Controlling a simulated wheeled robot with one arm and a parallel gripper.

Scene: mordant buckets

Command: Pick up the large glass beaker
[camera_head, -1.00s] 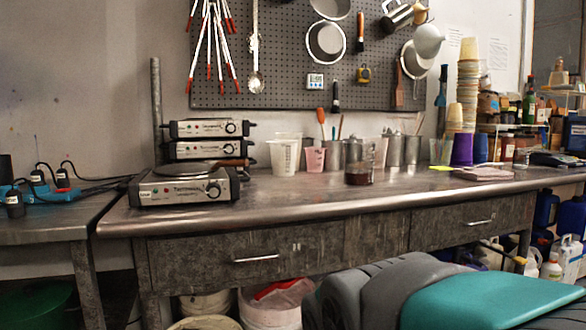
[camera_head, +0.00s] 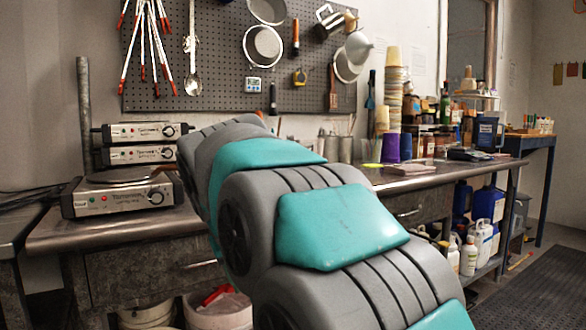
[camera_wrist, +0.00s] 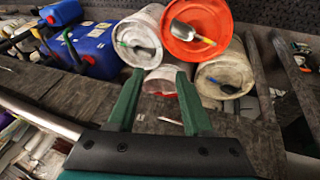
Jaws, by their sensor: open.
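The large glass beaker is not visible in either view now; my arm covers the middle of the bench in the head view. In the earlier head view, a clear vessel with dark red liquid stands mid-bench there. My gripper (camera_wrist: 157,82) shows in the wrist view with its two green fingers apart and nothing between them. The wrist view looks toward buckets and the bench's drawer fronts, with no beaker in sight. The gripper's place relative to the beaker cannot be told.
Hot plates (camera_head: 122,192) stand on the metal bench (camera_head: 60,238) at left. Stacked cups (camera_head: 393,95) and bottles stand at right. A red-topped bucket (camera_wrist: 190,50), a cream bucket (camera_wrist: 243,68) and blue jerrycans (camera_wrist: 96,52) show in the wrist view.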

